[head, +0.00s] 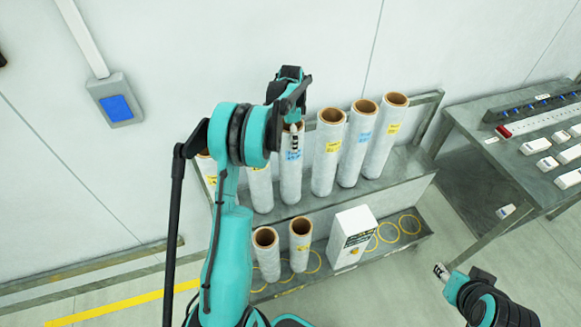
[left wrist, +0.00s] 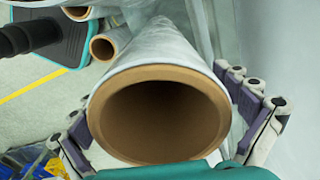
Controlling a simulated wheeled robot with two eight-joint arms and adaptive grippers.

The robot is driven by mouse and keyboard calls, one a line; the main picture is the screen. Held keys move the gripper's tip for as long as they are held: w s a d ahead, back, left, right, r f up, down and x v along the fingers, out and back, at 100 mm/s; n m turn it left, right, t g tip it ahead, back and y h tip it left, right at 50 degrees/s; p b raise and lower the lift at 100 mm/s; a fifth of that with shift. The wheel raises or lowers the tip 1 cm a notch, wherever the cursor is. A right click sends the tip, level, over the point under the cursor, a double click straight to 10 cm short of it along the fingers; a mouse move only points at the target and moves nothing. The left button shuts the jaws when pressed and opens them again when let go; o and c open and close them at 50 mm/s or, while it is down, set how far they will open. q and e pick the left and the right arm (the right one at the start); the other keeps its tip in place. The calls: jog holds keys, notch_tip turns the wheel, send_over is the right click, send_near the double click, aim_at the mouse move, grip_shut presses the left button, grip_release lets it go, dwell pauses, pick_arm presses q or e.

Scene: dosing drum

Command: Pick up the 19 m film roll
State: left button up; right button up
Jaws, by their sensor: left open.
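Several upright film rolls in clear wrap with brown cores stand on a grey rack. Their labels are yellow or blue, and the print is too small to read, so I cannot tell which is 19 m. My left gripper (head: 294,132) is over the top of a blue-labelled roll (head: 291,172). In the left wrist view this roll's open core end (left wrist: 160,112) lies between the spread fingers of the left gripper (left wrist: 168,128), which is open. My right gripper (head: 441,272) is at the lower right, away from the rolls; its fingers are too small to judge.
Yellow-labelled rolls (head: 328,160) and another blue-labelled roll (head: 357,150) stand close on the right. Two shorter rolls (head: 266,255) and a white box (head: 352,238) are on the lower shelf (head: 405,240). A grey table (head: 510,160) stands at right.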

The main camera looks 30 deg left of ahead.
pick_arm(q)
jog(key=shift+f, duration=0.4)
jog(key=shift+s+r, duration=0.15)
jog(key=c, duration=1.7)
